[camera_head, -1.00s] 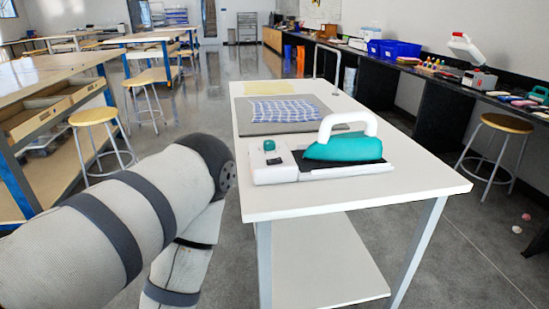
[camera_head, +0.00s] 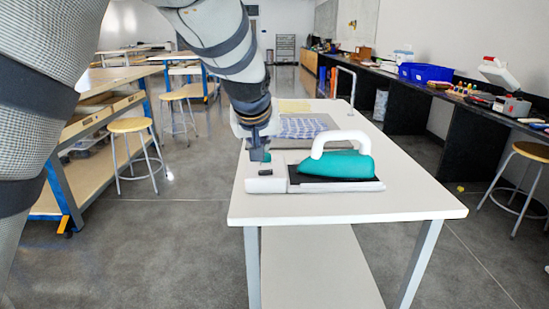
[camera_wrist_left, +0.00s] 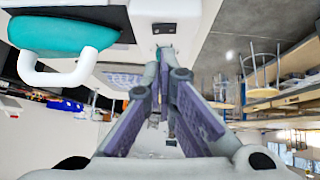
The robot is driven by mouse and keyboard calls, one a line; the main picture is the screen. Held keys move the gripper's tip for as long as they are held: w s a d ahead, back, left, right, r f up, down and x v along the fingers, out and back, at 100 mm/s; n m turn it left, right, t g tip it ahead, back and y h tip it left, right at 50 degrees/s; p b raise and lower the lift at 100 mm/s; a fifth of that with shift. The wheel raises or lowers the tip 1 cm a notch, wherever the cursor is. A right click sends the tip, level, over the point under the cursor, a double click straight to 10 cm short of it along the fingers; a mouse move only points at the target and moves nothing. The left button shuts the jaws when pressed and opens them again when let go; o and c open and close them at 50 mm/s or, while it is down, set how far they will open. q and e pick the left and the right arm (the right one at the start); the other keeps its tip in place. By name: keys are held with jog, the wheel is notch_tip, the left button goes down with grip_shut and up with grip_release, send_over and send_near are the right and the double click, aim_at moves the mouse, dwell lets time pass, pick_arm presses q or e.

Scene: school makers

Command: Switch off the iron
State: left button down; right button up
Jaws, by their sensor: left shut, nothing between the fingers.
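The iron (camera_head: 337,164) has a teal body and a white handle. It rests flat on a dark plate on its white base, on the white table (camera_head: 370,207). The iron also shows upside down in the wrist view (camera_wrist_left: 62,37). The base's left end (camera_head: 254,185) carries a small dark switch (camera_head: 265,172) and a teal knob (camera_head: 267,157), partly hidden by my gripper. The dark switch also shows in the wrist view (camera_wrist_left: 164,28). My left gripper (camera_head: 258,156) is shut and empty, pointing down just behind the switch; I cannot tell whether it touches the knob.
A blue checked cloth (camera_head: 301,128) lies on a grey mat behind the iron. A metal rail (camera_head: 353,83) stands at the table's far right. Wooden stools (camera_head: 127,125) and workbenches stand at left; a black counter (camera_head: 450,120) runs along the right. The table's front right is clear.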

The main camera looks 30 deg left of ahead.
pick_arm(q)
jog(key=shift+n, duration=0.3)
jog(key=r, duration=0.4)
jog(key=shift+w+a, duration=0.1)
jog(key=shift+w, duration=0.15)
pick_arm(e)
jog(key=shift+w+d, duration=0.1)
pick_arm(q)
jog(key=b, duration=0.2)
send_over(269, 171)
jog(key=f, duration=0.7)
jog(key=shift+s+a+f, duration=0.1)
jog(key=shift+s+f, duration=0.1)
jog(key=shift+f, duration=0.2)
notch_tip(269, 171, down, 2)
jog(key=shift+w, duration=0.1)
jog(key=shift+d+f, duration=0.2)
jog(key=shift+f, duration=0.4)
pick_arm(e)
jog(key=shift+s+f+g, duration=0.5)
jog(key=shift+s+f, duration=0.55)
jog(key=shift+s, duration=0.05)
